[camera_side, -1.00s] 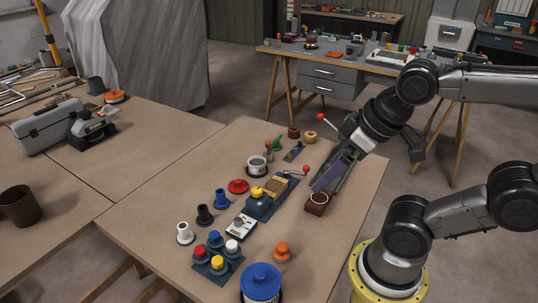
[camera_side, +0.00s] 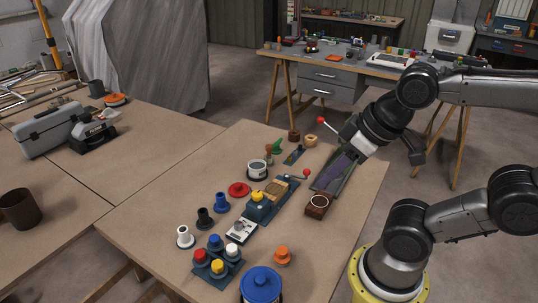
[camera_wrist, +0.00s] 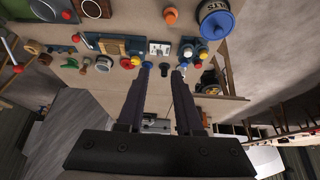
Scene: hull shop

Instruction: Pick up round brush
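The round brush is hard to single out. A small upright tool with a tan wooden handle (camera_side: 268,152), beside a green-handled piece at the back of the table, may be it, but its bristles are too small to tell. My gripper (camera_side: 328,180) is above the table's right side, to the right of that tool, with its dark fingers pointing down and left. In the wrist view my gripper (camera_wrist: 162,68) shows two fingers standing apart with nothing between them. The fingers partly hide the table's things behind them.
A brown block (camera_side: 317,206) is close below my fingers. A blue fixture (camera_side: 262,203) with a red-knobbed lever stands left of it. A red-balled rod (camera_side: 321,120) rises behind the gripper. Colored pegs, a blue-lidded can (camera_side: 260,284) and an orange knob (camera_side: 283,256) stand nearer.

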